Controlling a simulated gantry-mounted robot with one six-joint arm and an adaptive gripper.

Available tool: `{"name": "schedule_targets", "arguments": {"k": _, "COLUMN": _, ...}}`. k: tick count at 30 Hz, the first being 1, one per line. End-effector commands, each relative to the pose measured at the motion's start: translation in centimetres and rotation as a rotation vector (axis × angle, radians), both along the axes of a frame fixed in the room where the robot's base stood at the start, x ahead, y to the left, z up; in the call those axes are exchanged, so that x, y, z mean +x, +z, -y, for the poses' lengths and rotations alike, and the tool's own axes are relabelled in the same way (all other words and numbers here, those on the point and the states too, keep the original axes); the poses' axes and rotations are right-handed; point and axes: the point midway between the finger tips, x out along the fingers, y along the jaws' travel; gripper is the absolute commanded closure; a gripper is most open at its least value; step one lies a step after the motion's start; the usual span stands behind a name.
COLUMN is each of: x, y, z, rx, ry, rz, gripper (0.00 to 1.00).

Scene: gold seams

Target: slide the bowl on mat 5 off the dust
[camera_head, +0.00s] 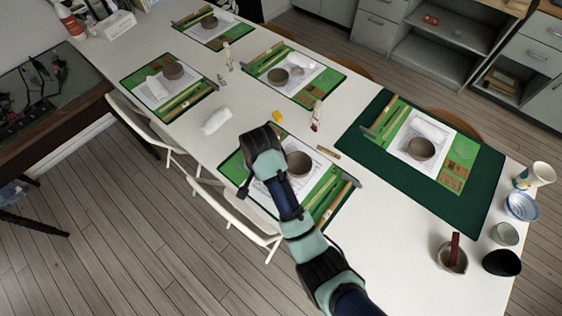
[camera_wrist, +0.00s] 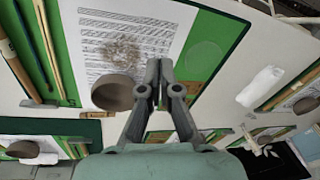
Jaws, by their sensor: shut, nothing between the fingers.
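In the wrist view a grey-brown bowl (camera_wrist: 113,93) stands upright on the printed sheet (camera_wrist: 165,33) of the green mat (camera_wrist: 215,27) below me. A brown speckled dust patch (camera_wrist: 122,51) lies on the sheet right beside the bowl; I cannot tell whether dust reaches under it. My gripper (camera_wrist: 156,70) is shut and empty, its fingertips just right of the bowl; contact is unclear. In the head view the bowl (camera_head: 299,163) shows right of my wrist, which hides my fingers and the dust. I can read no mat number.
Wooden tools (camera_wrist: 40,40) lie at the mat's left. A white roll (camera_wrist: 262,86) lies off the mat. Other mats with bowls stand around, including one on a dark green cloth (camera_head: 375,173). Cups and bowls (camera_head: 521,207) crowd the table's right end.

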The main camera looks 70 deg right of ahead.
Motion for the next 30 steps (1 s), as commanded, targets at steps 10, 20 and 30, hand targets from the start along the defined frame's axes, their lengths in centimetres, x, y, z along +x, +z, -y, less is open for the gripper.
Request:
{"name": "schedule_targets", "arguments": {"k": 10, "x": -5.1, "y": 0.9, "z": 4.7, "rx": 0.141, "ry": -0.319, "rz": -0.134, "gripper": 1.00}}
{"name": "schedule_targets", "arguments": {"k": 20, "x": -5.1, "y": -4.7, "z": 4.6, "rx": 0.141, "ry": -0.315, "rz": -0.134, "gripper": 1.00}}
{"name": "schedule_targets", "arguments": {"k": 30, "x": -5.6, "y": -9.2, "z": 6.6, "rx": 0.138, "ry": -0.317, "rz": -0.130, "gripper": 1.00}}
